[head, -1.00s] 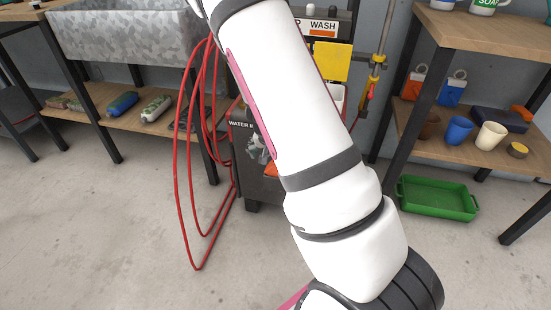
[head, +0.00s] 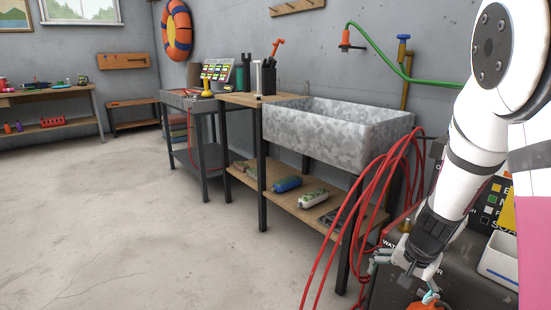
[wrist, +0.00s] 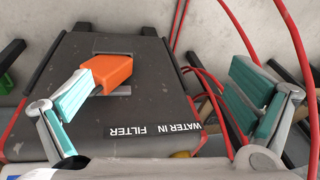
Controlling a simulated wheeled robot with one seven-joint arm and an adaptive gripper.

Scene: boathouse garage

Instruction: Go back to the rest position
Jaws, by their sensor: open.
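My gripper (head: 405,278) is at the lower right of the head view, at the end of my white arm, pointing down over a dark machine (head: 465,262). In the wrist view my gripper (wrist: 163,85) has its two teal-padded fingers spread wide apart, with nothing held between them. Below them is the machine's dark top, with the words "WATER IN FILTER" upside down. An orange handle-like part (wrist: 107,73) lies near the left finger, which overlaps its edge in the picture. I cannot tell whether they touch.
Red hoses (head: 350,225) hang just left of my gripper and also pass behind the right finger in the wrist view (wrist: 270,45). A metal sink (head: 335,130) stands on a bench behind them. A white bin (head: 500,262) is at right. The floor at left is clear.

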